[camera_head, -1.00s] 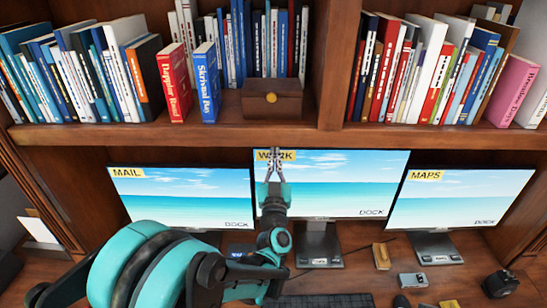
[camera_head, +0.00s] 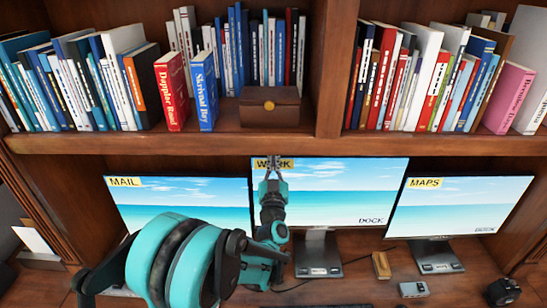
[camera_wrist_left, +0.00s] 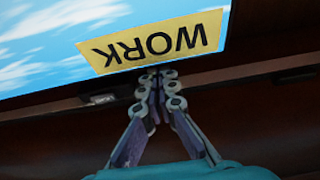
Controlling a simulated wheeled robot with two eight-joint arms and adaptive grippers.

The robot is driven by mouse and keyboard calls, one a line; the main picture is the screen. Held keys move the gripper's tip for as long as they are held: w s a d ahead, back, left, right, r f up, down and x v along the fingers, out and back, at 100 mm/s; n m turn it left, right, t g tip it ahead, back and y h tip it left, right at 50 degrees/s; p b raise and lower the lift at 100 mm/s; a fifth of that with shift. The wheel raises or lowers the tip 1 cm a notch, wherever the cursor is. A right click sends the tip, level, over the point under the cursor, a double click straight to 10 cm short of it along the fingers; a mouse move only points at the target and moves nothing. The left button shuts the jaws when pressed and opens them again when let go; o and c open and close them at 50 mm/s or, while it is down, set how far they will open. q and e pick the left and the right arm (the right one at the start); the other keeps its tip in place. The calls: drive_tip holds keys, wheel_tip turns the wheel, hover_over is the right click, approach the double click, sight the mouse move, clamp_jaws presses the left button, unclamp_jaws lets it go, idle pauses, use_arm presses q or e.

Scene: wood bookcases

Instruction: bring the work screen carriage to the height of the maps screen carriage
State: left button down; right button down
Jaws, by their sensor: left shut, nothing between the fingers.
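The work screen (camera_head: 330,195) stands in the middle, its yellow WORK label at its top left corner. The maps screen (camera_head: 460,205) stands to its right, and its top edge shows lower in the picture. The carriages behind both screens are hidden. My left gripper (camera_head: 273,163) is shut and empty, over the WORK label in the head view. In the left wrist view, the shut fingertips (camera_wrist_left: 157,73) are at the edge of the work screen (camera_wrist_left: 40,45), beside its label. I cannot tell whether they touch. My right gripper is not in view.
The mail screen (camera_head: 180,200) stands at the left, partly behind my left arm. A bookshelf (camera_head: 220,140) with books and a wooden box (camera_head: 269,107) overhangs the screens. A phone (camera_head: 413,289) and small items lie on the desk.

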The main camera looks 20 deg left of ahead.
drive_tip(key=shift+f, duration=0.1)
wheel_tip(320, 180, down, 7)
drive_tip(key=b, duration=0.7)
